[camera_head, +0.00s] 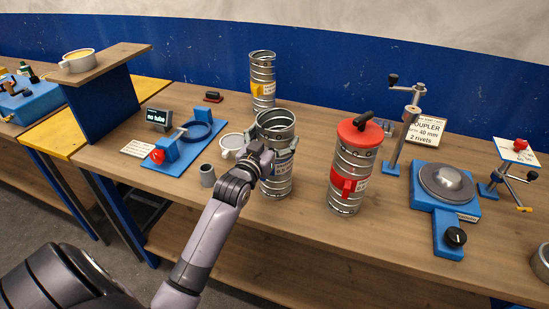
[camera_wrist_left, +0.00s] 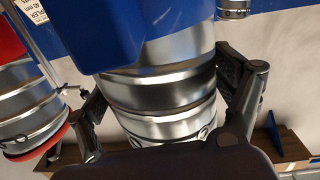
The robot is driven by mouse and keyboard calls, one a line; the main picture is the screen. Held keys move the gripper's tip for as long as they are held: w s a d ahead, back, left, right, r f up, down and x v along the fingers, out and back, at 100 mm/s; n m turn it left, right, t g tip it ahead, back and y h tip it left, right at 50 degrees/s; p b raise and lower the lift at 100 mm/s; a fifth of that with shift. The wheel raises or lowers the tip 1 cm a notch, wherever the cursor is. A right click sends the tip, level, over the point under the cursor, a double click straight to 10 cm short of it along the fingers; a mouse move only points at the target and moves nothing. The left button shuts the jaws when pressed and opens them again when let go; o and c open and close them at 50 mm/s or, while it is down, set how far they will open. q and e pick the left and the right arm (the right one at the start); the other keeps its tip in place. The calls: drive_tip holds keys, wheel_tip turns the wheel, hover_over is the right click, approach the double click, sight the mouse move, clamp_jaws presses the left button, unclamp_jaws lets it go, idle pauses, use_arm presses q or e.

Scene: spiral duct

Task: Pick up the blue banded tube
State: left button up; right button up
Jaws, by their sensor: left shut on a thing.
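The blue banded tube (camera_head: 277,127) is a ribbed silver metal tube with an open top and a blue band (camera_head: 284,164) carrying a label. It stands upright at the middle of the wooden bench; I cannot tell whether its base touches the bench. My left gripper (camera_head: 262,160) is shut on its side from the front left and hides part of it. In the left wrist view, the tube (camera_wrist_left: 160,95) fills the middle between the two fingers (camera_wrist_left: 163,98), with the blue band at the top. My right gripper is in neither view.
A red-lidded tube with a red band (camera_head: 347,180) stands close to the right. A yellow-banded tube (camera_head: 262,75) stands behind. A blue fixture with a ring (camera_head: 196,130), a white ring (camera_head: 231,142) and a grey cup (camera_head: 207,175) are left. A blue turntable device (camera_head: 445,190) is right.

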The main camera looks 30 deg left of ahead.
use_arm(q)
drive_tip(key=c, duration=0.6)
drive_tip(key=shift+c, duration=0.5)
drive_tip(key=shift+r, duration=0.2)
